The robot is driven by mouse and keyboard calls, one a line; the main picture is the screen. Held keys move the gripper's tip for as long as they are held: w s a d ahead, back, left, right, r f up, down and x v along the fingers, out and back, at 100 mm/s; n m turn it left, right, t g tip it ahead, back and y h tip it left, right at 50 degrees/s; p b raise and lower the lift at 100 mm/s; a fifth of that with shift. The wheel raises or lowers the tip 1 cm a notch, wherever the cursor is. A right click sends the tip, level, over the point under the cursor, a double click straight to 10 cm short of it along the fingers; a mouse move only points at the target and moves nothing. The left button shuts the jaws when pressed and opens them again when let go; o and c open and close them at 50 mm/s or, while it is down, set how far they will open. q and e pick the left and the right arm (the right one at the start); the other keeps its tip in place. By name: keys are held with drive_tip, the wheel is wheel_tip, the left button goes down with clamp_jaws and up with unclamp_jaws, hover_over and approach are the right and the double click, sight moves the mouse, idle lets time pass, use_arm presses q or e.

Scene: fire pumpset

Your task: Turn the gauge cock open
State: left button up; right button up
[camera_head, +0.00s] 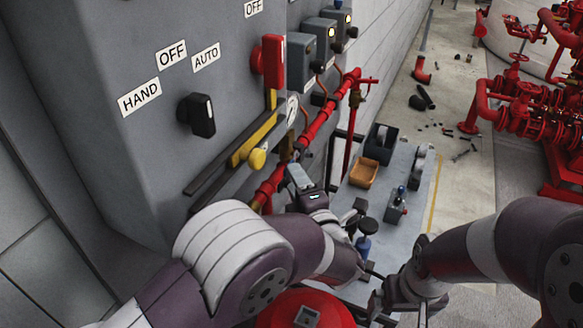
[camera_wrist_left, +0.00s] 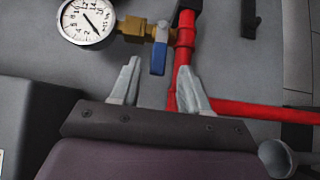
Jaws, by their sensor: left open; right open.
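The gauge cock is a brass fitting (camera_wrist_left: 138,27) between a round white pressure gauge (camera_wrist_left: 87,21) and a red pipe (camera_wrist_left: 185,42) in the left wrist view. Its blue lever (camera_wrist_left: 159,52) points down in that picture, crosswise to the brass body. My left gripper (camera_wrist_left: 158,70) is open, with one finger on each side of the lever's lower end; I cannot tell if either touches it. In the head view the gauge (camera_head: 292,109) shows edge-on, and my left gripper (camera_head: 293,170) is below it, partly hiding the cock. My right gripper (camera_head: 374,288) is open and empty at lower right.
A grey cabinet (camera_head: 130,140) with a black selector knob (camera_head: 201,115), red handle (camera_head: 270,62) and yellow lever (camera_head: 250,158) stands left. A grey bench (camera_head: 419,185) carries an orange tray (camera_head: 364,172) and a dark bin (camera_head: 380,142). Red pumps (camera_head: 512,120) stand right.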

use_arm(q)
drive_tip(key=x, duration=0.2)
drive_tip(key=shift+w+a, duration=0.2)
drive_tip(key=shift+w, duration=0.15)
drive_tip(key=shift+r, duration=0.1)
clamp_jaws()
